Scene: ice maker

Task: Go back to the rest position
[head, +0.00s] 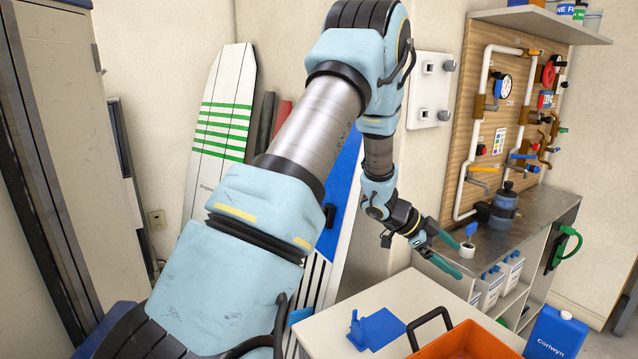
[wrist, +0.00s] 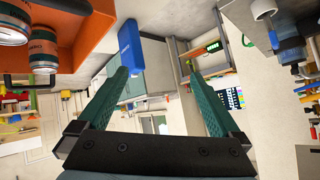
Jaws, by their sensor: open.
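My gripper (head: 449,257) is at the end of my bent arm, in front of the metal counter with the pipe board above it. In the wrist view its two green fingers (wrist: 165,95) stand wide apart with nothing between them touching either one. The wrist view is turned over, so the room appears upside down. In the head view, the gripper hangs in the air between the white table and the counter, apart from both as far as I can tell.
A white table (head: 325,338) holds a blue item (head: 377,330) and an orange crate (head: 470,345). The metal counter (head: 530,212) bears a blue-black pump (head: 504,205) and a small white cup (head: 467,250). A blue container (head: 556,335) stands at right. Boards (head: 222,115) lean on the wall.

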